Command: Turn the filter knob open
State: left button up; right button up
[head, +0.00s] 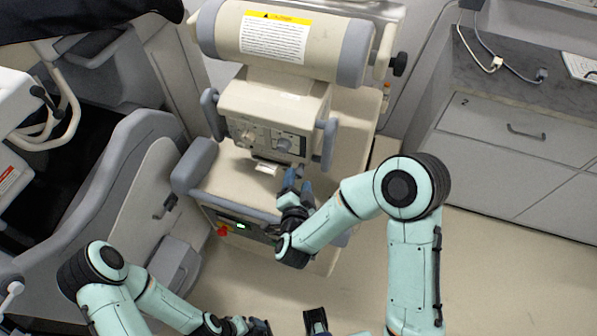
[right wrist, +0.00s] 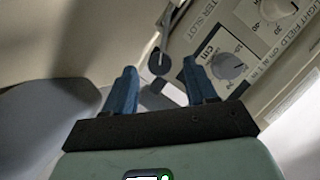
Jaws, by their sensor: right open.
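The beige machine's control box (head: 270,112) faces me in the head view, with small dials on its front. In the right wrist view, a dark round knob with a pale lever (right wrist: 158,62) sits beside lettering ending "TER SLOT"; it looks like the filter knob. My right gripper (head: 298,178) is just below the control box. In the wrist view its blue fingers are spread (right wrist: 162,88), with the knob beyond and between their tips, apparently untouched. My left gripper (head: 258,326) is low at the bottom edge; its fingers are unclear.
A ridged dial marked "CM" (right wrist: 228,66) lies close to the right finger, and a light-field dial (right wrist: 278,8) is above it. A grey side handle (head: 328,145) flanks the box. A grey drawer cabinet (head: 500,150) stands right. Floor is clear in front.

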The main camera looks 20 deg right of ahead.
aim_at(298, 177)
pick_arm(q)
jog(key=shift+w+r, duration=0.15)
jog(key=shift+r, duration=0.1)
pick_arm(e)
jog(key=shift+x, duration=1.65)
jog(key=c, duration=1)
